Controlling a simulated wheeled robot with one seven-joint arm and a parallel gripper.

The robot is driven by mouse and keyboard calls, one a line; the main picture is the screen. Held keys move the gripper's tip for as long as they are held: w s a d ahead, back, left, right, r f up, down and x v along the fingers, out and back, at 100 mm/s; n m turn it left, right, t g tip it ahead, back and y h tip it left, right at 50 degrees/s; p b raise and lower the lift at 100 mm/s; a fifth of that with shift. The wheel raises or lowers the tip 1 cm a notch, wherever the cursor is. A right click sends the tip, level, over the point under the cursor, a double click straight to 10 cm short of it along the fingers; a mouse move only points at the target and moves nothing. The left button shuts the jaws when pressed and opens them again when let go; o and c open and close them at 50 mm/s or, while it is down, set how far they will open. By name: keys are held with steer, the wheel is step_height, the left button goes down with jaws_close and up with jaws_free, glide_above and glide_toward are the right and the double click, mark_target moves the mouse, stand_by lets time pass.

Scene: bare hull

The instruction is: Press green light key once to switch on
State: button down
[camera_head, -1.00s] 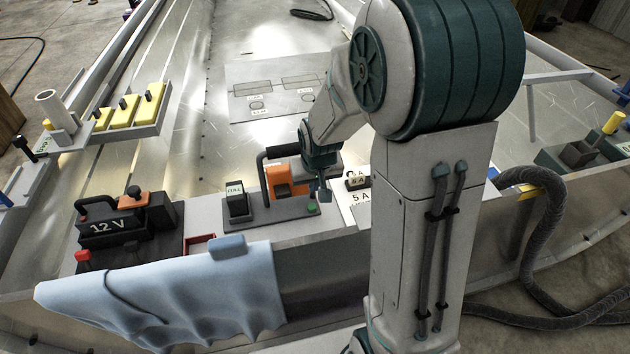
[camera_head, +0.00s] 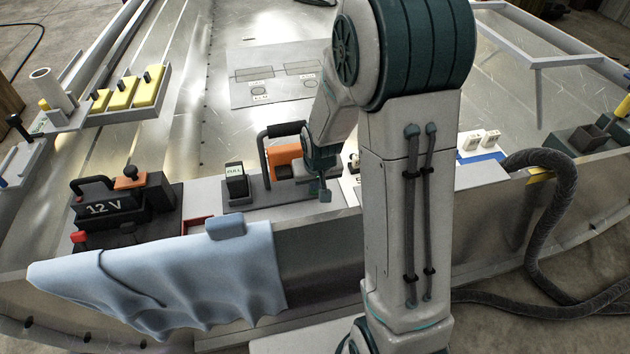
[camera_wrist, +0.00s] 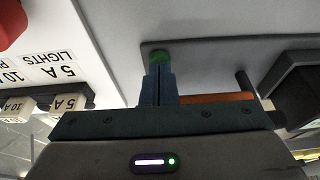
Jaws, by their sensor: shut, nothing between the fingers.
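The green key (camera_wrist: 159,56) is a small round button on a dark grey base plate (camera_wrist: 205,54), seen at the upper middle of the wrist view. My gripper (camera_wrist: 158,72) is shut and empty, its fingertips overlapping the near edge of the key. I cannot tell whether they touch it or how deep the key sits. In the head view my gripper (camera_head: 325,194) points down at the right end of the base plate (camera_head: 260,200). The key is hidden behind the fingertips there. The orange unit (camera_head: 284,160) with a black handle stands on that plate.
A 12 V battery (camera_head: 105,210) and a blue cloth (camera_head: 170,285) lie further left and in front. In the wrist view, a LIGHTS label (camera_wrist: 55,65) and fuses (camera_wrist: 70,103) sit left of my fingers.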

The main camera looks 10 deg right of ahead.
steer(key=shift+f+b, duration=0.3)
steer(key=shift+f, duration=0.4)
steer(key=shift+r, duration=0.15)
steer(key=shift+r+p, duration=0.3)
steer(key=shift+p, duration=0.15)
steer(key=w+p+v, duration=0.1)
steer(key=p+v, duration=0.4)
steer(key=v, duration=0.8)
steer(key=shift+r+p, duration=0.25)
steer(key=shift+p, duration=0.05)
steer(key=shift+s, duration=0.1)
